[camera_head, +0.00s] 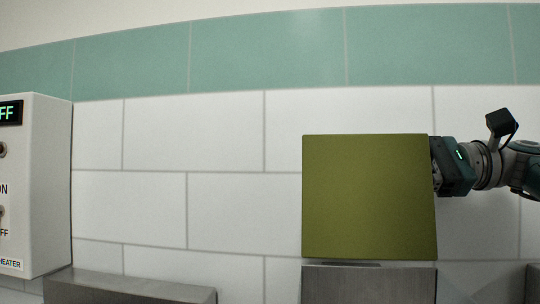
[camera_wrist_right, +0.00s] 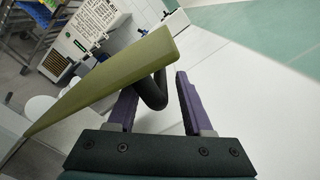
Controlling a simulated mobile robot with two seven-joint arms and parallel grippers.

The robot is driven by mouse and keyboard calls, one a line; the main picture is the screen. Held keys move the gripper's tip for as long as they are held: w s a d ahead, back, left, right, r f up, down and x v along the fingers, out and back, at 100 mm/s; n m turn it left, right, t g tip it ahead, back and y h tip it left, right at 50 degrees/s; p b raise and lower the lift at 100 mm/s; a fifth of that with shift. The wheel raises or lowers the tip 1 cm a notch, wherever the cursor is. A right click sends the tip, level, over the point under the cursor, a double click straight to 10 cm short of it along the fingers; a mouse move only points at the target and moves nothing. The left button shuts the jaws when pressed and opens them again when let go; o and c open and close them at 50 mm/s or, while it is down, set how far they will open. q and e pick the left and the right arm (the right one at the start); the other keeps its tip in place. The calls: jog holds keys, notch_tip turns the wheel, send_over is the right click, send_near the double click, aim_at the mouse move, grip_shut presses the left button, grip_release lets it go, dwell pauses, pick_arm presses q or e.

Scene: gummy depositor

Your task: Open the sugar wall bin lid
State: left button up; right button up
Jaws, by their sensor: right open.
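An olive-green lid (camera_head: 369,196) stands raised, nearly upright, above a steel wall bin (camera_head: 368,285) in the head view. No label naming the bin's contents is visible. In the right wrist view the lid (camera_wrist_right: 110,80) is seen nearly edge-on, with a black curved handle (camera_wrist_right: 153,92) on it. My right gripper (camera_wrist_right: 157,98) is open, its purple fingers on either side of the handle; contact cannot be told. In the head view my right gripper (camera_head: 438,168) is at the lid's right edge, its fingertips hidden behind the lid. My left gripper is not in view.
A white control box (camera_head: 40,185) with a display and switches is on the wall at the left. Another steel bin (camera_head: 130,287) is at lower left, and part of one (camera_head: 533,283) shows at the right edge. The tiled wall between box and lid is clear.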

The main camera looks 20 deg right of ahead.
jog(key=shift+x, duration=0.75)
grip_shut()
jog(key=shift+r, duration=0.2)
dwell(0.7)
